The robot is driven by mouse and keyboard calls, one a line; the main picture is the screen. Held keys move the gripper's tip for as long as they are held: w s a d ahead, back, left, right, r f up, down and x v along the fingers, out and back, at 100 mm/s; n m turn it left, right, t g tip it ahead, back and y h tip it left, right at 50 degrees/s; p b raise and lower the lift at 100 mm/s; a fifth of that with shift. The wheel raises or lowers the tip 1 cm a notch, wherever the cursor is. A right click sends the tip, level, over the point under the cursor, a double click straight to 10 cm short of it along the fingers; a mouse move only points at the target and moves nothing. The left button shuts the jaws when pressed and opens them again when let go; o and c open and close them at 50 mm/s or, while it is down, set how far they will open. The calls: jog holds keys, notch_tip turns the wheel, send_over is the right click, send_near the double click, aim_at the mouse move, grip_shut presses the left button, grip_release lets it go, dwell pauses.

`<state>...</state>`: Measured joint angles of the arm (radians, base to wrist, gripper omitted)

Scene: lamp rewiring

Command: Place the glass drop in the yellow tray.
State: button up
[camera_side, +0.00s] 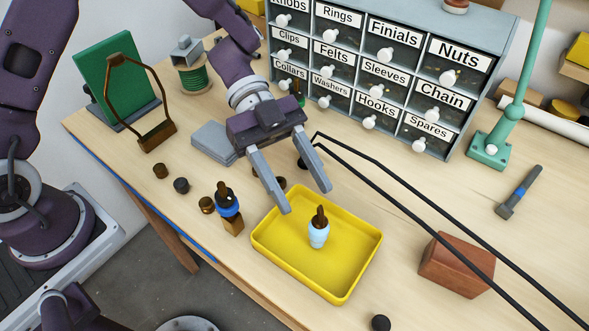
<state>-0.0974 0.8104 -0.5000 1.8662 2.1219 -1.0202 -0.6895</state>
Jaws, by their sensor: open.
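A pale blue piece with a dark brown pointed top, which looks like the glass drop (319,236), stands upright inside the yellow tray (341,272), near its middle. The tray is otherwise empty. My gripper (308,201) is open, with its two grey fingers pointing down over the tray's back edge. Nothing is between the fingers. The fingertips look just behind and above the drop, apart from it; the exact gap is hard to tell.
A dark and blue piece with a brown tip (227,204) stands on a small wooden block left of the tray. Small dark knobs lie nearby. A reddish wooden block (457,266) sits to the right, under black rods (410,205). A labelled drawer cabinet (390,70) stands behind.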

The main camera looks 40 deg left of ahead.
jog(key=w+a+r+n+t+y, duration=0.2)
jog(key=w+a+r+n+t, duration=0.3)
jog(key=w+r+t, duration=0.5)
jog(key=w+a+r+n+t+y, duration=0.1)
jog(key=a+r+n+t+y, duration=0.3)
jog(key=a, duration=0.3)
jog(key=w+a+r+n+t+y, duration=0.1)
jog(key=a+r+n+t+y, duration=0.2)
jog(key=a+n+y, duration=0.35)
jog(key=s+a+n+g+y, duration=0.2)
jog(key=s+a, duration=0.4)
jog(key=s, duration=0.1)
jog(key=s+d+f+n+g+h, duration=0.1)
jog(key=s+f+n+g, duration=0.1)
jog(key=s, duration=0.6)
jog(key=s+d+f+n+g+h, duration=0.1)
jog(key=s+f+n+g, duration=0.1)
jog(key=s, duration=0.7)
jog(key=shift+s+f+n, duration=0.25)
jog(key=shift+n, duration=0.2)
